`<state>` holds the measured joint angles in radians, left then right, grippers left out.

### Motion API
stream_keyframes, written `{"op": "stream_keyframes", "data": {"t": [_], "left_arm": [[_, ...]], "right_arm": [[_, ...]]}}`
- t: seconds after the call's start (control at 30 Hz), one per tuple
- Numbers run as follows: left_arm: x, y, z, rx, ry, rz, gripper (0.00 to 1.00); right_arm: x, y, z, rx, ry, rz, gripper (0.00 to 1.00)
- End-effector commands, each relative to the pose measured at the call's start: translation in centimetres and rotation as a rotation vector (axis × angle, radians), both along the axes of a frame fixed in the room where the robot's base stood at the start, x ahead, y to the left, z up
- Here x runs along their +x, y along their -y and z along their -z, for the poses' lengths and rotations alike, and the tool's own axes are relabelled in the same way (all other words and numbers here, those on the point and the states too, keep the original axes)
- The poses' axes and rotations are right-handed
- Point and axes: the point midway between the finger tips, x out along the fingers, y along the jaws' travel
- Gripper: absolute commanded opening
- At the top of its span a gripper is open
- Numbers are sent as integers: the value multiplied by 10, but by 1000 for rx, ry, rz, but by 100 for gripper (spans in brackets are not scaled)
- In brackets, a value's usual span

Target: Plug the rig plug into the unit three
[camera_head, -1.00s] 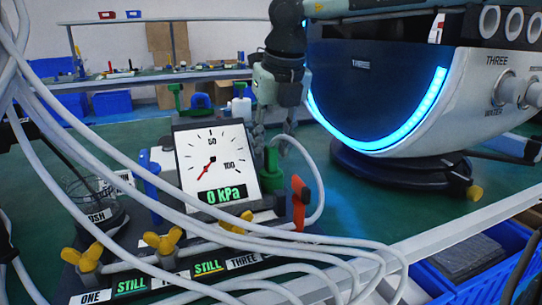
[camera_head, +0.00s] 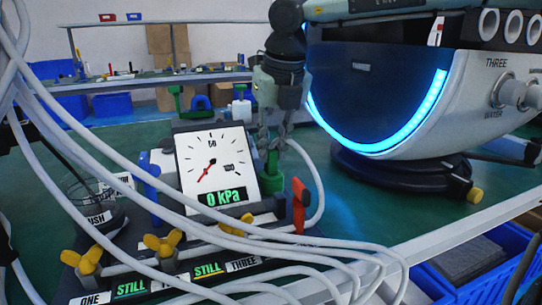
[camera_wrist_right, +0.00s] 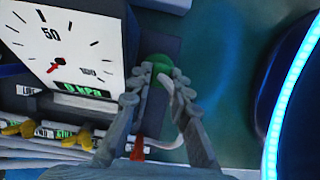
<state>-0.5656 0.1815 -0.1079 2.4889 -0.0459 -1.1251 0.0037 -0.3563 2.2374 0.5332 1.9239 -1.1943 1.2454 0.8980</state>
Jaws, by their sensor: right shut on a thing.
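My right gripper (camera_head: 273,138) points down behind the right edge of the gauge and is shut on the top of the green rig plug (camera_head: 271,166). In the right wrist view, the fingertips (camera_wrist_right: 160,82) are around the green plug (camera_wrist_right: 158,64) and its pale hose end. A white hose (camera_head: 316,180) loops from there to the right and down to the rig. Unit three (camera_head: 405,90) is the large machine with a glowing blue arc. The label THREE stands above its round white ports (camera_head: 507,92). My left gripper is not in view.
The gauge (camera_head: 217,160) reads 0 kPa, with yellow valves (camera_head: 163,243) and a red-orange handle (camera_head: 299,204) near it. Several white hoses (camera_head: 130,165) cross the front. The green bench (camera_head: 385,215) is clear between rig and unit. A blue crate (camera_head: 478,282) stands lower right.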

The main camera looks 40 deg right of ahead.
Motion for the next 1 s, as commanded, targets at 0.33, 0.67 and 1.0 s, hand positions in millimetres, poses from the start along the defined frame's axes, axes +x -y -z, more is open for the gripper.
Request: {"op": "stream_keyframes", "data": {"t": [0.33,0.67,1.0], "left_arm": [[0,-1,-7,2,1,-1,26],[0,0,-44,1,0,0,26],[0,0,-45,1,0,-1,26]], "right_arm": [[0,0,-11,0,2,1,0],[0,0,-74,-1,1,1,0],[0,0,-80,0,0,0,0]]}}
